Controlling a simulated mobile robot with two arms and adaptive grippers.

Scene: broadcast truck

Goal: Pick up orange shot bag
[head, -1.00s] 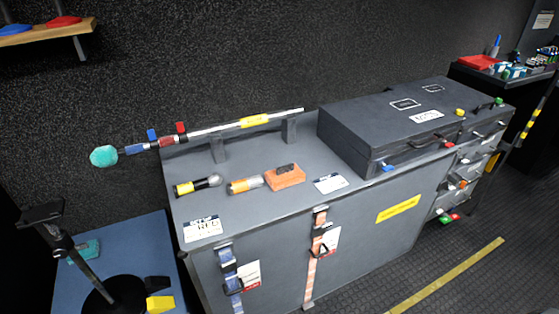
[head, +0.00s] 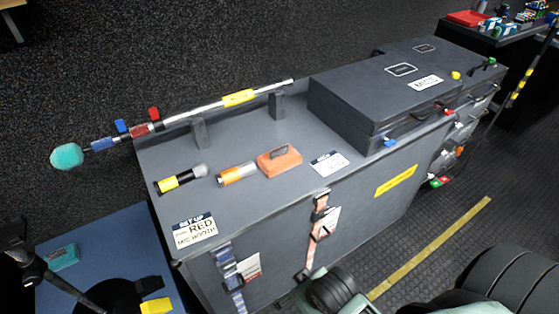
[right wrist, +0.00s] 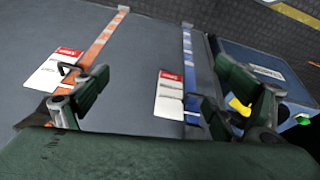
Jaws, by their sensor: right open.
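The orange shot bag (head: 279,161) is a small orange block-like bag with a dark strap on top. It lies on the grey case top, just right of an orange-and-silver microphone (head: 238,174). My right gripper is open and empty in the right wrist view (right wrist: 160,80), its dark green fingers spread in front of the case's front face. The bag does not show in that view. In the head view, part of my right arm enters at the bottom right, below and in front of the case, well apart from the bag. My left gripper is not in view.
A yellow-and-black microphone (head: 180,180) and white cards (head: 194,231) lie on the same top. A boom pole (head: 238,98) rests on supports behind. A large dark case (head: 385,90) stands to the right. Straps (head: 318,232) hang down the front.

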